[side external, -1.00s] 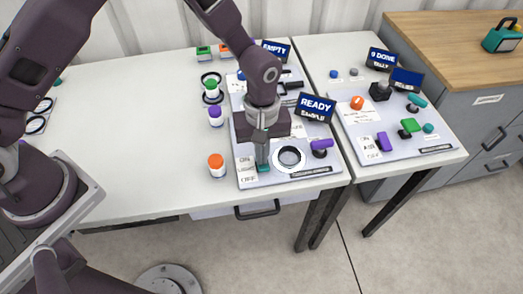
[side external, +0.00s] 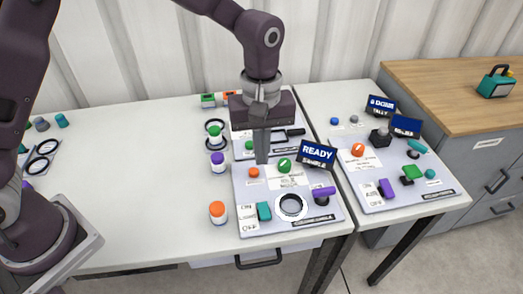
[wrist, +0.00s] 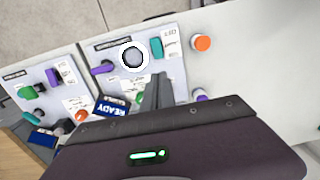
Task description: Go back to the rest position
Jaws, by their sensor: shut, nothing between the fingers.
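My gripper (side external: 262,160) is shut and empty, pointing down above the back part of the near panel (side external: 300,226). In the wrist view its closed fingers (wrist: 157,92) show over the same panel. That panel holds a teal rocker switch (side external: 264,211), a white ring (side external: 291,206), a purple handle (side external: 323,192), an orange button (side external: 254,172) and a green round knob (side external: 284,165). A blue sign (side external: 317,154) reading READY stands at its back right. The fingertips appear apart from the panel parts.
Another panel (side external: 400,190) with knobs and blue signs lies to the right. A wooden-topped cabinet (side external: 450,80) is at the far right.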

